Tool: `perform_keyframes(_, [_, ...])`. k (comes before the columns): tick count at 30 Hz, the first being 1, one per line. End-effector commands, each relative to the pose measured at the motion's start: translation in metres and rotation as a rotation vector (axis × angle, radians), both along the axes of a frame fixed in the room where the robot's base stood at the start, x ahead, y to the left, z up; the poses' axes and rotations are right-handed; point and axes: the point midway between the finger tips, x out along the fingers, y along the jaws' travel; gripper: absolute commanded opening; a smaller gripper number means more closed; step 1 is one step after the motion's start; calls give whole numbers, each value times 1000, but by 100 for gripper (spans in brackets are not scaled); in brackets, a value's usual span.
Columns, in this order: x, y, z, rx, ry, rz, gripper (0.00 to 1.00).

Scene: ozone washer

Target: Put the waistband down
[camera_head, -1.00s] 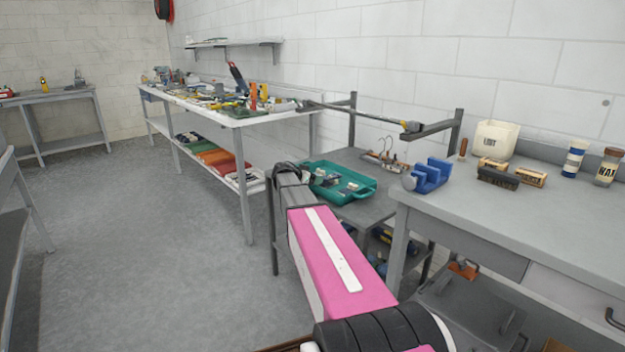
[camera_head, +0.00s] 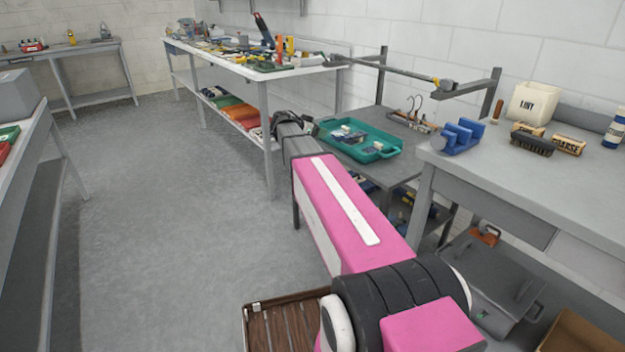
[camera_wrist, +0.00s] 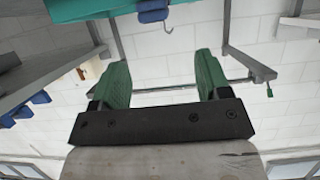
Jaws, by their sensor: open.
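I cannot make out a waistband in either view. My gripper (camera_wrist: 162,68) shows in the wrist view with two green fingers standing wide apart. Nothing is held between them. A thin rail and the white block wall show behind the gap. In the head view my pink arm reaches forward, and its dark far end is beside the left edge of the teal tray (camera_head: 382,153). The fingers cannot be made out there. The tray holds several small items and sits on a grey stand (camera_head: 408,178). A teal edge also shows at the top of the wrist view (camera_wrist: 85,9).
A grey bench (camera_head: 535,195) at right bears a blue holder (camera_head: 458,138), brushes and a white LINT bin (camera_head: 530,103). A rail (camera_head: 395,72) crosses above the stand. A slatted brown crate (camera_head: 285,325) lies low in front. Open floor (camera_head: 170,230) is at left.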

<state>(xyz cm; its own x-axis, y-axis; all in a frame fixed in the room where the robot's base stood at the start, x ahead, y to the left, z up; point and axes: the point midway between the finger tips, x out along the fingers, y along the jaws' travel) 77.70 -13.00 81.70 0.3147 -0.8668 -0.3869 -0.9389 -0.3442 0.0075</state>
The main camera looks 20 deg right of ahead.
Motion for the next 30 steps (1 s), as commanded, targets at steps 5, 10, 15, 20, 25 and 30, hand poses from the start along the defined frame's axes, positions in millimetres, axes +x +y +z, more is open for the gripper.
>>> perform_keyframes(5, [-35, 6, -41, 74, 162, 57, 70])
perform_keyframes(10, [-100, 25, -113, 233, 458, 218, 70])
perform_keyframes(15, [-179, 58, -180, 423, 747, 477, 70])
perform_keyframes(20, [-248, 94, -221, 586, 924, 763, 70])
perform_keyframes(25, [-290, 121, -240, 686, 995, 984, 70])
perform_keyframes(30, [-301, 130, -244, 714, 1007, 1066, 70])
